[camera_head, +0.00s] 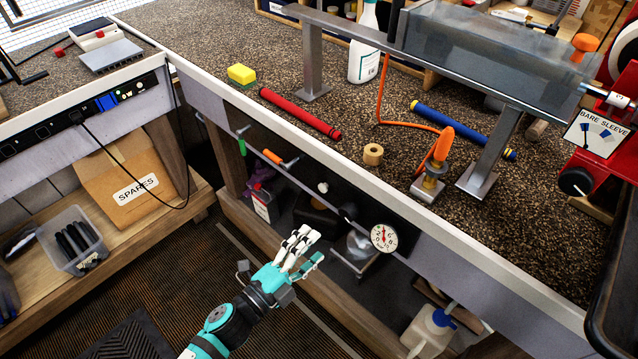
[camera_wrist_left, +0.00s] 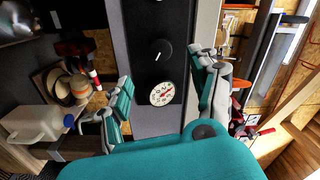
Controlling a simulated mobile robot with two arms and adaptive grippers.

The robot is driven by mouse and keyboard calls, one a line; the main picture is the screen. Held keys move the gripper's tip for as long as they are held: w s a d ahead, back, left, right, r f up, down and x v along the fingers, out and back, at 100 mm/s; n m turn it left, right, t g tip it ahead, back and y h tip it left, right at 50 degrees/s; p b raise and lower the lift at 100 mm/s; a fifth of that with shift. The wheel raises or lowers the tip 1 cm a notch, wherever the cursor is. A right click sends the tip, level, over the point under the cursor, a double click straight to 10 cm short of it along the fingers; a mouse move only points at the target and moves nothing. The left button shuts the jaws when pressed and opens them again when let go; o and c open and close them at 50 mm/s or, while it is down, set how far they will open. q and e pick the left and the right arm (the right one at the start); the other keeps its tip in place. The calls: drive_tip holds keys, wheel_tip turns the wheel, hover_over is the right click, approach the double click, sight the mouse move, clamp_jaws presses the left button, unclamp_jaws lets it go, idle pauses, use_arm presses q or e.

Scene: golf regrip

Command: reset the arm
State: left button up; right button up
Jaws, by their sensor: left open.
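My left gripper (camera_head: 303,250) is teal with white-grey fingers. In the head view it is in front of the workbench, below the bench top's white front edge, with its fingers spread and nothing between them. In the left wrist view its fingers (camera_wrist_left: 165,95) stand apart on both sides, with the dark bench front and a round dial gauge (camera_wrist_left: 162,93) behind the gap. The gauge also shows in the head view (camera_head: 384,238), right of the gripper. My right gripper is in neither view.
A lower shelf holds a cardboard box (camera_head: 125,180) and a clear bin (camera_head: 72,240).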

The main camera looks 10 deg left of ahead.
use_arm(q)
drive_tip(key=shift+f, duration=0.1)
drive_tip(key=s+a+f+n+g+y, duration=0.1)
drive_tip(key=s+a+f+n+y, duration=0.15)
drive_tip(key=f, duration=0.65)
drive_tip(key=s+a+f+n+g+y, duration=0.15)
drive_tip(key=a+f+n, duration=0.25)
drive_tip(key=f, duration=0.5)
drive_tip(key=s+a+f+n+g+y, duration=0.2)
drive_tip(key=a+f+n+y, duration=0.15)
drive_tip(key=f, duration=0.55)
drive_tip(key=s+a+f+n+g+y, duration=0.1)
drive_tip(key=s+a+f+n+g, duration=0.15)
drive_tip(key=s+f, duration=0.35)
drive_tip(key=s+a+f+n+g+y, duration=0.1)
drive_tip(key=s+a+f+n+g, duration=0.15)
drive_tip(key=s+f, duration=0.45)
drive_tip(key=s+f+n+g, duration=0.2)
drive_tip(key=s+f, duration=0.1)
drive_tip(key=s, duration=0.5)
drive_tip(key=s+a+f+n+g, duration=0.1)
drive_tip(key=s+f+n+g, duration=0.1)
drive_tip(key=s, duration=0.7)
drive_tip(key=shift+a+f+n+y, duration=0.3)
drive_tip(key=shift+f+y, duration=0.15)
drive_tip(key=shift+f, duration=0.1)
drive_tip(key=shift+w+g, duration=0.1)
drive_tip(key=shift+g, duration=0.15)
